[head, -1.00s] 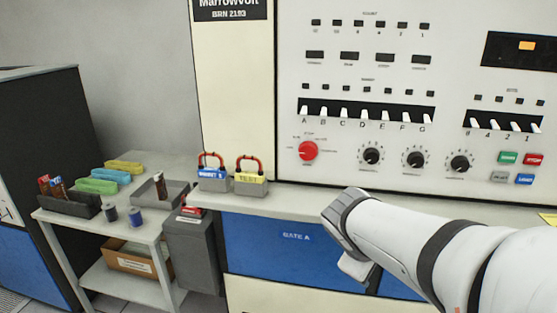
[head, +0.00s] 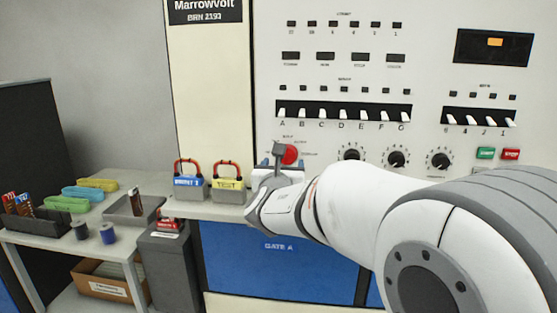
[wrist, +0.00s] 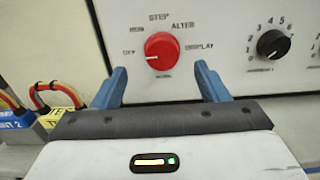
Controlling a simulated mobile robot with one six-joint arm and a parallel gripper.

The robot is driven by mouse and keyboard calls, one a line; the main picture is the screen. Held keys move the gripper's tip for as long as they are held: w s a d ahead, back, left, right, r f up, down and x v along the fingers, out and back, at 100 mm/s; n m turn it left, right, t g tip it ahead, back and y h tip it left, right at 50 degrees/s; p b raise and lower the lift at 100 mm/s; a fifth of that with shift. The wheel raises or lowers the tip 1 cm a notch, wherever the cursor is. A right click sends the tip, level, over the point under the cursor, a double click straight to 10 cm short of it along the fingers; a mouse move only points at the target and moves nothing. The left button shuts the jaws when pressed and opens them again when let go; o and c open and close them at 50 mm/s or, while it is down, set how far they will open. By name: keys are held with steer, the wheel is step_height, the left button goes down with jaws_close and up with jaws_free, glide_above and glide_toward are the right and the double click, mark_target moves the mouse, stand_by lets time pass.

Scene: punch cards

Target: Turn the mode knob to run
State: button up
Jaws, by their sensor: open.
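The red mode knob (wrist: 161,50) is on the pale panel, in the upper middle of the wrist view. Labels around it appear to read OFF, RUN, STEP, ALTER and DISPLAY; its small pale mark seems to face left, toward OFF. My gripper (wrist: 160,69) is open, with one blue finger low on each side of the knob and nothing between them. The fingers appear apart from the knob; how far short of the panel they are is hard to tell. In the head view the knob (head: 291,154) is partly hidden behind my gripper (head: 278,158).
Black dials (head: 396,159) sit in a row to the right of the knob. A side table (head: 30,238) holds trays and spools.

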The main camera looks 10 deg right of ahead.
mark_target(286, 156)
steer(key=x, duration=0.7)
steer(key=shift+s+f, duration=0.1)
steer(key=shift+c, duration=0.6)
